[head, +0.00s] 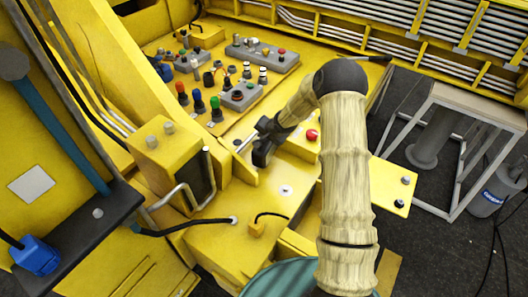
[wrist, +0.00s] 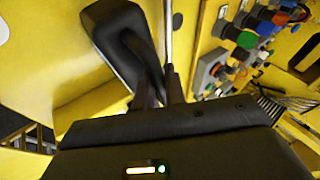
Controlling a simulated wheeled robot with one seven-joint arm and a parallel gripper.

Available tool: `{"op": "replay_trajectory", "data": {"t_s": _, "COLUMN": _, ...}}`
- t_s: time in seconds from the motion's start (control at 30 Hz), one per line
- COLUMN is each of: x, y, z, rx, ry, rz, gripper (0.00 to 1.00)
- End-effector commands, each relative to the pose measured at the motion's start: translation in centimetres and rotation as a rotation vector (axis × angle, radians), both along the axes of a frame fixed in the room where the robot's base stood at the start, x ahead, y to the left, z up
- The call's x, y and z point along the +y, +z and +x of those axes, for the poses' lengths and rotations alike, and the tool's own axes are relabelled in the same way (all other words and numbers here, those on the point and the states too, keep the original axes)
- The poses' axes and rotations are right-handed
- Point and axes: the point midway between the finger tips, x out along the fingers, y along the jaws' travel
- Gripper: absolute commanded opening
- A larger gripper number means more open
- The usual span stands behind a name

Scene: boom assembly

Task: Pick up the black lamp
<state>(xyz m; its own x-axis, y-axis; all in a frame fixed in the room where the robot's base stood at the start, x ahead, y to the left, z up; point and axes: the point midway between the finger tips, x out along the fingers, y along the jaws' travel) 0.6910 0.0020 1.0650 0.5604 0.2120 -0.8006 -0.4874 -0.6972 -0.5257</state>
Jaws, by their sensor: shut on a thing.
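The black lamp (wrist: 108,25) fills the upper left of the wrist view, with a dark blocky body and a slimmer curved part beside it. My gripper (wrist: 160,88) is shut on this slimmer part. The exact contact is partly hidden by the dark fingers. In the head view the lamp (head: 262,156) shows as a small dark shape at the end of my gripper (head: 264,138), close to the yellow panel. I cannot tell whether it touches the panel. A thin grey rod (wrist: 168,35) runs just right of the lamp in the wrist view.
A yellow panel with coloured buttons (head: 215,102) and grey control boxes (head: 262,54) lies behind my gripper. A yellow box (head: 160,148) with a dark face stands to the left. A white-framed stand (head: 472,110) is at the right. A red button (head: 312,135) sits near my arm.

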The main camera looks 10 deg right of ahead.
Motion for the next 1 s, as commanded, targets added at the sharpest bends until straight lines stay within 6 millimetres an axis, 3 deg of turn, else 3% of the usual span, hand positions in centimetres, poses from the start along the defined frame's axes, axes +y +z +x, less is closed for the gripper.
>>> {"op": "replay_trajectory", "data": {"t_s": 0.33, "x": 0.0, "y": 1.5, "z": 0.1, "rx": -0.005, "ry": -0.001, "rz": 0.002, "gripper": 0.00}}
{"op": "replay_trajectory", "data": {"t_s": 0.8, "x": 0.0, "y": 8.6, "z": 0.1, "rx": -0.005, "ry": -0.002, "rz": 0.001, "gripper": 0.00}}
{"op": "replay_trajectory", "data": {"t_s": 1.0, "x": 0.0, "y": 10.1, "z": 0.1, "rx": -0.003, "ry": -0.001, "rz": 0.002, "gripper": 0.00}}
